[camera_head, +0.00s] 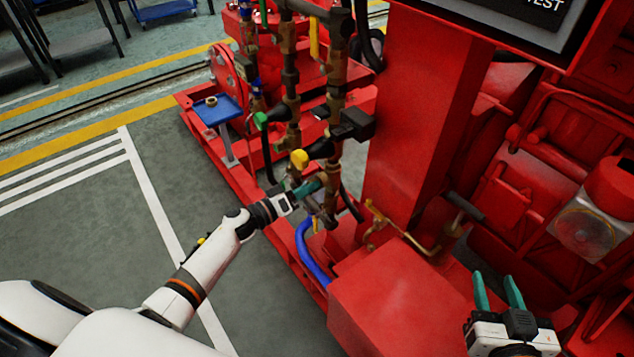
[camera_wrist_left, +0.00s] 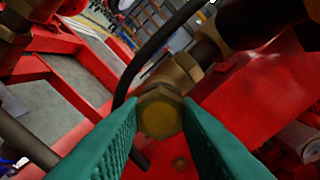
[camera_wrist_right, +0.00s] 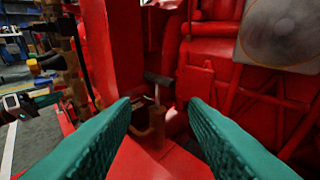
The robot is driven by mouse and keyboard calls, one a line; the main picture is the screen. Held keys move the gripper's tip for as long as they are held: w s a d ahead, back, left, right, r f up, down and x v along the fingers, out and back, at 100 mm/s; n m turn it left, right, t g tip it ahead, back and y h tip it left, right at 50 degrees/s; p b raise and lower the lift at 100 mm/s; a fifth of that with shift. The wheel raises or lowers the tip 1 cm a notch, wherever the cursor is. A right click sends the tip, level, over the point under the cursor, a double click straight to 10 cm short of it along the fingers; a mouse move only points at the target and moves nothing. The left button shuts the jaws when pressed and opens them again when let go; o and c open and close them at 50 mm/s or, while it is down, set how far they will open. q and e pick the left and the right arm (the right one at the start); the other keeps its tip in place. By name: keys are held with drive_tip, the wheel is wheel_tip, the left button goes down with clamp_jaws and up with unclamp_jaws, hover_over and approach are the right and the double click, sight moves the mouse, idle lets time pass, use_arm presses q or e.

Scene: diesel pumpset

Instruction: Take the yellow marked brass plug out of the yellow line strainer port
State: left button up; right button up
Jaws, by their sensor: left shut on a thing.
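In the head view the fingers hide the plug. My right gripper (camera_head: 498,288) is open and empty at the lower right, away from the plug.
A yellow-capped part (camera_head: 299,158) sits just above my left fingers, and a green-capped one (camera_head: 260,120) higher up. A blue hose (camera_head: 308,252) curves below. A small blue tray (camera_head: 216,109) stands on a post at the left. The red column (camera_head: 420,110) rises right of the pipework.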

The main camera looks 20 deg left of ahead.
use_arm(q)
drive_tip(key=shift+s+a+p, duration=0.25)
drive_tip(key=shift+s+p, duration=0.05)
drive_tip(key=shift+s, duration=0.05)
use_arm(e)
drive_tip(key=shift+s+d+f+g+h, duration=0.15)
drive_tip(key=shift+s+f+g, duration=0.1)
drive_tip(key=shift+f+g, duration=0.25)
drive_tip(key=shift+s+d+f+g+h, duration=0.1)
drive_tip(key=shift+s+f+g+h, duration=0.15)
drive_tip(key=shift+f, duration=0.3)
use_arm(q)
drive_tip(key=shift+s+a, duration=0.15)
drive_tip(key=shift+s, duration=0.1)
use_arm(e)
drive_tip(key=shift+s+d+f+g, duration=0.2)
drive_tip(key=shift+s+f+g, duration=0.25)
drive_tip(key=shift+f, duration=0.2)
